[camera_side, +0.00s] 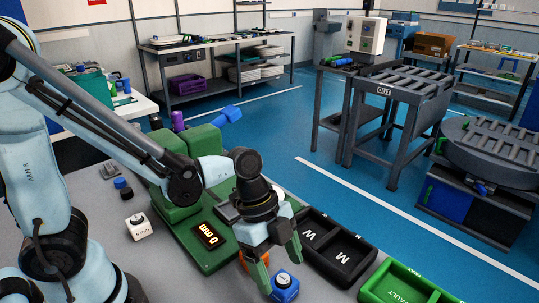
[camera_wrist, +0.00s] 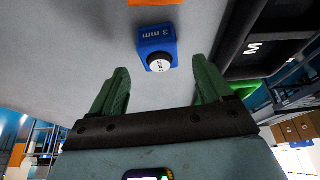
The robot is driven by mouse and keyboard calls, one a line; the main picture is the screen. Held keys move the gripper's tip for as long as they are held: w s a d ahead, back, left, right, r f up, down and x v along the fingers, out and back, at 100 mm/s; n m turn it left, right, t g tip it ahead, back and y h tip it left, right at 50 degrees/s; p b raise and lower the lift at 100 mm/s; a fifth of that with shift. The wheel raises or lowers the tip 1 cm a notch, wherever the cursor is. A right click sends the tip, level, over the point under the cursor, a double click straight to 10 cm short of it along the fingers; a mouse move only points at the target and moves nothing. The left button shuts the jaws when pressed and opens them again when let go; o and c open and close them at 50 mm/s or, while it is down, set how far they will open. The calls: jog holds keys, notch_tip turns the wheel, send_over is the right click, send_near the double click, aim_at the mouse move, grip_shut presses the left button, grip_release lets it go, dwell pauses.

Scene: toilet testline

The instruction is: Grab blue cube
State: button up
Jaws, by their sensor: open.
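The blue cube (camera_side: 284,287) sits on the grey table below my gripper (camera_side: 280,262). It has a white and dark round knob on one face. In the wrist view the blue cube (camera_wrist: 156,46) carries the label "3 mm" and lies beyond the fingertips, roughly centred between them. My gripper (camera_wrist: 158,82) is open and empty, with its green fingers spread apart. In the side view one finger is close to the cube, and I cannot tell whether they touch.
A black tray marked W and M (camera_side: 335,245) and a green bin (camera_side: 405,285) stand right of the cube. An orange object (camera_side: 250,262) lies behind the cube. A white cube (camera_side: 138,227) is farther left.

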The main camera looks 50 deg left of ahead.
aim_at(283, 279)
jog(key=shift+x, duration=1.75)
jog(key=c, duration=1.2)
